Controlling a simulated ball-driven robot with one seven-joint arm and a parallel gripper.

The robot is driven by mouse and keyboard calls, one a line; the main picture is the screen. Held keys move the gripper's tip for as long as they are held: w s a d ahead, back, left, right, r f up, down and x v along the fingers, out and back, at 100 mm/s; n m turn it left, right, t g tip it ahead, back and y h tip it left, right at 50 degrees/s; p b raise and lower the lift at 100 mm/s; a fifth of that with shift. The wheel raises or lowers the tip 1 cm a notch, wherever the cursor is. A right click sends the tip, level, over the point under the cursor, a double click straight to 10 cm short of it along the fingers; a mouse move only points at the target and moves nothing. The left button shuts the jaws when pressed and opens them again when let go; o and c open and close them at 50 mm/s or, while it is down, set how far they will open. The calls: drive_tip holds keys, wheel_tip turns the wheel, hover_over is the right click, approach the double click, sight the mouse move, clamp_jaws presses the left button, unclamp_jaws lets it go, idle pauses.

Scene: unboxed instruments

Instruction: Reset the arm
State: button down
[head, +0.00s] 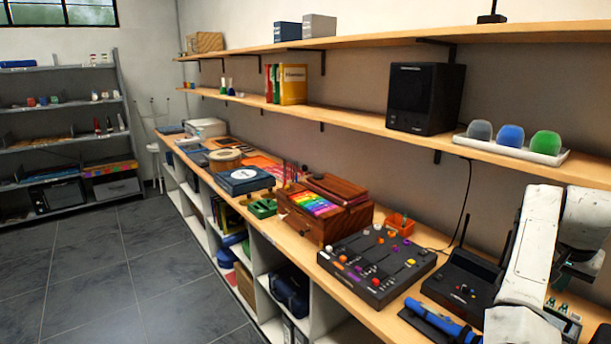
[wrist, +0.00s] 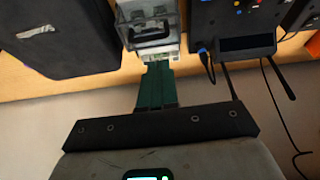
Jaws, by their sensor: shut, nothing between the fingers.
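My gripper (wrist: 158,68) shows in the wrist view as two dark green fingers pressed together, with nothing between them. The fingertips point at a grey case with a dark handle (wrist: 150,30) and overlap its edge in the picture; I cannot tell whether they touch it. In the head view my white arm is folded at the right edge, above the near end of the bench, and the fingers cannot be made out there.
A black mixer panel with knobs (head: 376,264), a wooden box with rainbow keys (head: 322,222) and a blue tube (head: 440,318) crowd the bench. Shelves above hold a black speaker (head: 425,98) and a white tray (head: 510,148). The tiled floor (head: 130,270) at left is clear.

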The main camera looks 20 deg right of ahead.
drive_tip(key=s+a+f+n+t, duration=0.1)
drive_tip(key=s+a+f+n, duration=0.2)
drive_tip(key=a+f, duration=0.45)
drive_tip(key=s+a+f+n+t+y, duration=0.1)
drive_tip(key=s+a+f+n, duration=0.25)
drive_tip(key=a, duration=0.75)
drive_tip(key=s+a+f+n+t, duration=0.1)
drive_tip(key=s+a+f+n, duration=0.15)
drive_tip(key=a+f, duration=0.5)
drive_tip(key=s+a+n+y, duration=0.35)
drive_tip(key=s+a, duration=0.35)
drive_tip(key=a, duration=0.6)
drive_tip(key=s+f+g+b, duration=0.2)
drive_tip(key=s+f+g, duration=0.1)
drive_tip(key=s+f, duration=0.5)
drive_tip(key=s+d, duration=0.1)
drive_tip(key=s, duration=0.2)
drive_tip(key=shift+f+g+h+b, duration=0.3)
drive_tip(key=shift+f+h, duration=0.05)
drive_tip(key=shift+f, duration=0.05)
